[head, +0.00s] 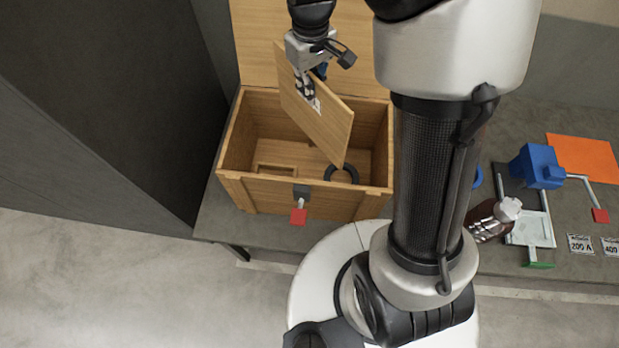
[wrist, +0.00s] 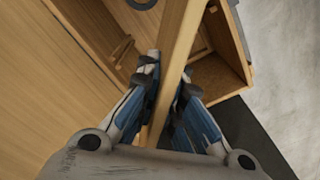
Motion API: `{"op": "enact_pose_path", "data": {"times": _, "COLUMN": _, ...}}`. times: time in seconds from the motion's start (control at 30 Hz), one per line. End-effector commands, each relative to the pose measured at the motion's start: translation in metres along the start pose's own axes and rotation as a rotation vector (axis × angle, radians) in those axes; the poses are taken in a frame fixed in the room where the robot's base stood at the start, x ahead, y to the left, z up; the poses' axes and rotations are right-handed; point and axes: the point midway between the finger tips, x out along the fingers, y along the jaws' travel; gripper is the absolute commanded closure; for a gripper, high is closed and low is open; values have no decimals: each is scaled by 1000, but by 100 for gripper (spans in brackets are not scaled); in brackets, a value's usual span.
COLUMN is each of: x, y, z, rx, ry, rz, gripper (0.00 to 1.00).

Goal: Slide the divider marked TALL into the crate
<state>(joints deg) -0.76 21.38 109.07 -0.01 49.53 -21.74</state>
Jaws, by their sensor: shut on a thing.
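My gripper (head: 306,84) is shut on a flat wooden divider (head: 326,122) and holds it tilted over the open wooden crate (head: 255,202). A white label shows on the divider beside the fingers, but its text is too small to read. The divider's lower corner is within the crate's opening; I cannot tell whether it touches anything. In the wrist view the divider (wrist: 181,45) is seen edge-on between the blue fingers of my gripper (wrist: 167,88). The crate (wrist: 228,78) shows behind it.
The crate's lid (head: 258,45) stands open at the back. A black ring (head: 341,173) lies inside the crate. A red-tagged latch (head: 299,213) hangs on its front. A dark wall stands left. Right of my arm are a blue block (head: 538,165) and an orange sheet (head: 585,155).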

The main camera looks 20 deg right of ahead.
Motion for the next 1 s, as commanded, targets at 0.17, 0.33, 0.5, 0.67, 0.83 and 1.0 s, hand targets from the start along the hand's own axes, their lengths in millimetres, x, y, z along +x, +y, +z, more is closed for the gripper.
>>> {"op": "enact_pose_path", "data": {"times": 0.17, "x": 46, "y": 0, "z": 0, "rx": 0, "ry": -2, "rz": -1, "gripper": 100}}
{"op": "enact_pose_path", "data": {"times": 0.33, "x": 65, "y": 0, "z": 0, "rx": 0, "ry": -1, "rz": 0, "gripper": 100}}
{"op": "enact_pose_path", "data": {"times": 0.5, "x": 95, "y": 0, "z": 1, "rx": 0, "ry": -4, "rz": -2, "gripper": 100}}
{"op": "enact_pose_path", "data": {"times": 0.67, "x": 140, "y": 0, "z": 1, "rx": 0, "ry": -5, "rz": -2, "gripper": 100}}
{"op": "enact_pose_path", "data": {"times": 0.83, "x": 184, "y": 0, "z": 1, "rx": 0, "ry": -4, "rz": -1, "gripper": 100}}
{"op": "enact_pose_path", "data": {"times": 1.0, "x": 213, "y": 0, "z": 0, "rx": 0, "ry": -2, "rz": -1, "gripper": 100}}
